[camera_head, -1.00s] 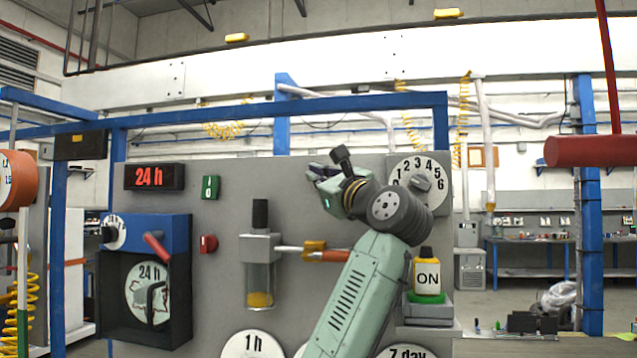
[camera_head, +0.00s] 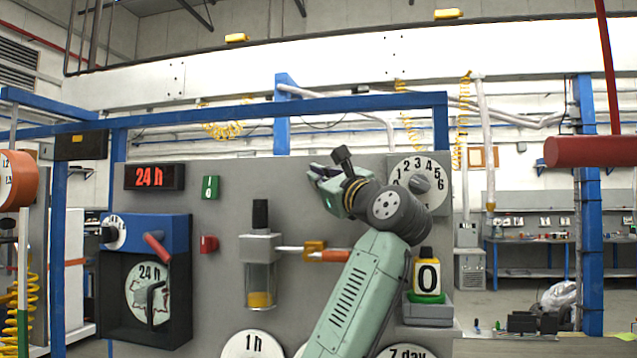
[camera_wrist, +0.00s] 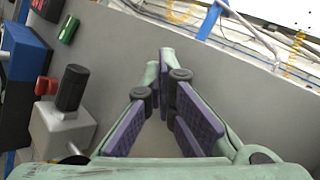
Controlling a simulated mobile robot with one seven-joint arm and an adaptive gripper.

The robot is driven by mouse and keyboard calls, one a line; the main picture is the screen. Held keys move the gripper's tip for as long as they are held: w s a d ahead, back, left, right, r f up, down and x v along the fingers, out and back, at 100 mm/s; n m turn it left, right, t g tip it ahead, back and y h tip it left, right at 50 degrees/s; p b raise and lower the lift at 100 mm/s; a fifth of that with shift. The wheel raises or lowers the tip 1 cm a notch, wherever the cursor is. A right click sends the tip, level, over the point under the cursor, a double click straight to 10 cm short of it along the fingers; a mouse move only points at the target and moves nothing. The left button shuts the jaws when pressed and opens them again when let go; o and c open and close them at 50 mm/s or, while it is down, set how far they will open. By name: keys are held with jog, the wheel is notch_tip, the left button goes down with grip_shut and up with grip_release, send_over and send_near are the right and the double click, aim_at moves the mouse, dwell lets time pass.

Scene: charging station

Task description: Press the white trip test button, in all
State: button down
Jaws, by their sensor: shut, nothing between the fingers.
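I cannot make out a white trip test button in either view; part of the panel is hidden behind my arm. My gripper (camera_head: 322,180) is shut and empty, in front of the upper middle of the grey panel (camera_head: 225,300), left of the white numbered dial (camera_head: 438,172). In the wrist view my gripper (camera_wrist: 158,85) has its purple-padded fingers converging over bare grey panel.
Left of my gripper are a red knob (camera_head: 208,244), a green switch (camera_head: 210,187), a red "24 h" display (camera_head: 153,177) and a blue-black timer box (camera_head: 145,230). A cylinder with a black top (camera_head: 260,213) protrudes below left. A blue frame (camera_head: 350,103) runs above.

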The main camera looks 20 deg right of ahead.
jog(key=shift+s+a+b, duration=0.45)
jog(key=shift+s, duration=0.2)
jog(key=shift+s+f, duration=0.1)
jog(key=s+a+b, duration=0.1)
jog(key=s, duration=0.1)
jog(key=s+a+b, duration=0.1)
jog(key=s+a, duration=0.1)
dwell(0.3)
jog(key=shift+d, duration=0.1)
dwell(0.5)
